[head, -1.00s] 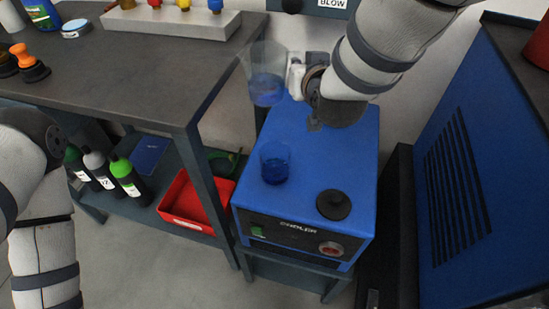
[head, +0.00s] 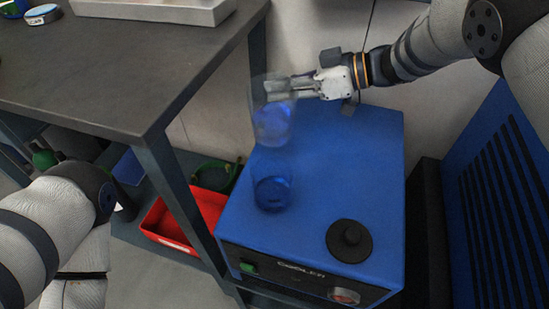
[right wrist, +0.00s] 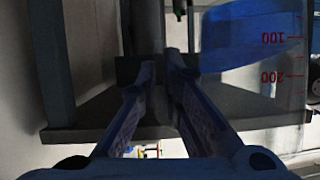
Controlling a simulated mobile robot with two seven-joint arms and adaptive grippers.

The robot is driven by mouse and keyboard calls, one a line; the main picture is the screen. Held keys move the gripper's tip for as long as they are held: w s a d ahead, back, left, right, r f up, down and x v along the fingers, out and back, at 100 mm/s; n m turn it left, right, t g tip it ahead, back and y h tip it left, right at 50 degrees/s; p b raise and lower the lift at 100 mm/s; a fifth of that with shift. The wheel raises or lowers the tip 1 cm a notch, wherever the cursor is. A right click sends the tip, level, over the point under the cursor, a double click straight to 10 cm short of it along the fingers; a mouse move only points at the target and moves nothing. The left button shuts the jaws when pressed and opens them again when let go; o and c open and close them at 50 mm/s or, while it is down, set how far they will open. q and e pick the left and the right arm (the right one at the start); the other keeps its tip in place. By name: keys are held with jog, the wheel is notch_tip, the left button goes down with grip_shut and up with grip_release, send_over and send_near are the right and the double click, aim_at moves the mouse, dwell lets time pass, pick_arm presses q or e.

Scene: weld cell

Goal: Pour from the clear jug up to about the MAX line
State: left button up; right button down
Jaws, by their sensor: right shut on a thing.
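The clear jug (head: 273,125), with blue liquid in its lower part, hangs in the air at the back left of the blue cooler. My right gripper (head: 287,88) is shut on it from the right, near its upper part. In the right wrist view my fingers (right wrist: 165,78) are closed together beside the jug wall (right wrist: 250,85), which bears red 100 and 200 marks and appears upside down. A clear cup (head: 272,193) with blue liquid stands on the cooler, just below the jug. No MAX line is readable. My left gripper is out of view.
The blue cooler (head: 320,150) has a black cap (head: 350,240) at its front right. A grey workbench (head: 130,70) stands at left, with a red bin (head: 185,222) on its lower shelf. A blue cabinet (head: 500,190) stands at right.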

jog(key=shift+d+f+n+g, duration=0.2)
jog(key=shift+f+n+g, duration=0.25)
jog(key=shift+f, duration=0.35)
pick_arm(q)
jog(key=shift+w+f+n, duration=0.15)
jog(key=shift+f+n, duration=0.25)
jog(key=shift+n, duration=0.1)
pick_arm(e)
jog(key=shift+r, duration=0.1)
